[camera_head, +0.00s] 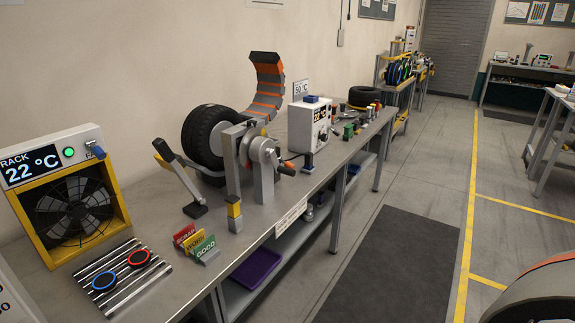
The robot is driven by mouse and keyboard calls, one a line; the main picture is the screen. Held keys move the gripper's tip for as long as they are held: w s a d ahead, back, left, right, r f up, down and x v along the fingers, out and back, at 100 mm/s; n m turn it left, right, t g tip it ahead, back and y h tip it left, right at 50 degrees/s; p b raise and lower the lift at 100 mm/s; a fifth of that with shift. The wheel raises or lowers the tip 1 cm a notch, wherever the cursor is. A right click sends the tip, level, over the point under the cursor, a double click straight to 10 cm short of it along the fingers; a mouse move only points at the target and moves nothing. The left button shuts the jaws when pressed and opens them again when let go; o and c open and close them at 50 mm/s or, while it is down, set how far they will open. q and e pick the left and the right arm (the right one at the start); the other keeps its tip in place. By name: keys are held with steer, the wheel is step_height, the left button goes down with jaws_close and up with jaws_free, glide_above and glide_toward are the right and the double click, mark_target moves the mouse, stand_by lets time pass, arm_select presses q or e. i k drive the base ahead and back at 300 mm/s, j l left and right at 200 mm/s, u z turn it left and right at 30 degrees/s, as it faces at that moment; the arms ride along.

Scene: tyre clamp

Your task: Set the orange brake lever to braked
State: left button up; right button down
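A clamp stand with grey posts (233,175) stands on the long grey workbench (150,205), in front of a black tyre (206,132). A round metal hub with a crank (266,153) sits at the top of the posts. A small orange part (290,164) shows just right of the crank, near a dark knob. It may be the brake lever, but it is too small to be sure or to read its setting.
A fan unit (72,203) and tools with red and blue rings (120,272) are at the left. Coloured cards (196,242) stand near the front edge. A white display box (309,124) stands right of the clamp.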

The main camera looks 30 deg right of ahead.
mark_target(288, 164)
steer(key=i+l, duration=0.15)
steer(key=l, duration=0.15)
steer(key=i+l, duration=0.1)
steer(key=l, duration=0.25)
steer(key=i+l+u, duration=0.1)
steer(key=l, duration=0.2)
steer(key=i+l, duration=0.2)
steer(key=l, duration=0.15)
steer(key=i+l, duration=0.1)
steer(key=l, duration=0.2)
